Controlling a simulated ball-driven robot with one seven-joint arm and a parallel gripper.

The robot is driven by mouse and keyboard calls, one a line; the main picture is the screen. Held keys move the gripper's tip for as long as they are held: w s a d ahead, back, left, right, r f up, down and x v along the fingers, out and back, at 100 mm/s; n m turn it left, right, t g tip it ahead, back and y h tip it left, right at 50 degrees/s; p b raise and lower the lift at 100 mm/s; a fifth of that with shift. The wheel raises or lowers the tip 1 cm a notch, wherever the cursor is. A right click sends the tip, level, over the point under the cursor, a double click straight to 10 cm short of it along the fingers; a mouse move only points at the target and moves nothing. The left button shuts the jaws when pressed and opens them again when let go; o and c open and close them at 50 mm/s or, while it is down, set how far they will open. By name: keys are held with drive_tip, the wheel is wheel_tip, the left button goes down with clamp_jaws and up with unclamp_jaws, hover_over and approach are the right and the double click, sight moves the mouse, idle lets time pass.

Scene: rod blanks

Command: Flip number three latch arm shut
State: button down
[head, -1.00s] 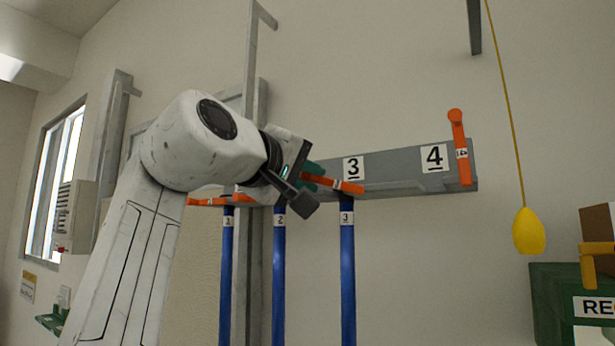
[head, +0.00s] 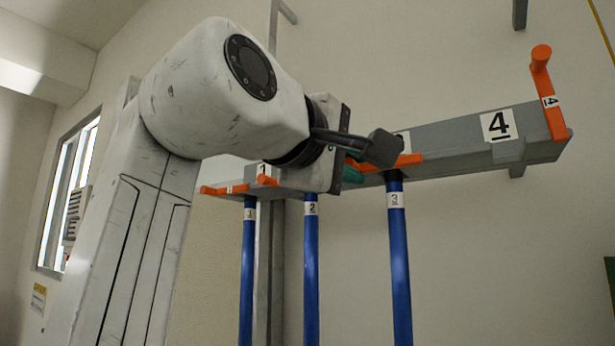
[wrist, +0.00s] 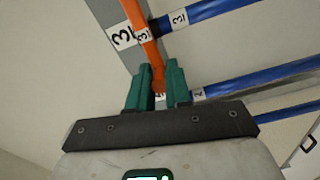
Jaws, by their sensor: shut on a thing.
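The number three latch arm (head: 410,159) is orange and lies nearly flat along the grey rail (head: 450,140), across the top of blue rod three (head: 400,265). In the wrist view the arm (wrist: 146,45) carries a 3 label and runs down between my two teal fingers. My gripper (wrist: 159,86) is shut on its knobbed free end. In the head view my gripper (head: 352,172) is at the arm's left end, partly hidden by my wrist. The rail's 3 plate is mostly hidden there, but shows in the wrist view (wrist: 122,37).
The number four latch arm (head: 545,95) stands raised at the rail's right end. Other orange arms (head: 228,189) lie flat at the left, above blue rods one (head: 247,270) and two (head: 311,260).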

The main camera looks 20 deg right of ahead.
drive_tip(key=shift+f, duration=0.25)
drive_tip(key=c, duration=1.1)
unclamp_jaws()
drive_tip(key=shift+r, duration=0.1)
drive_tip(key=p+v, duration=0.1)
drive_tip(key=v, duration=0.9)
drive_tip(key=shift+s+a, duration=0.2)
drive_tip(key=shift+a, duration=0.1)
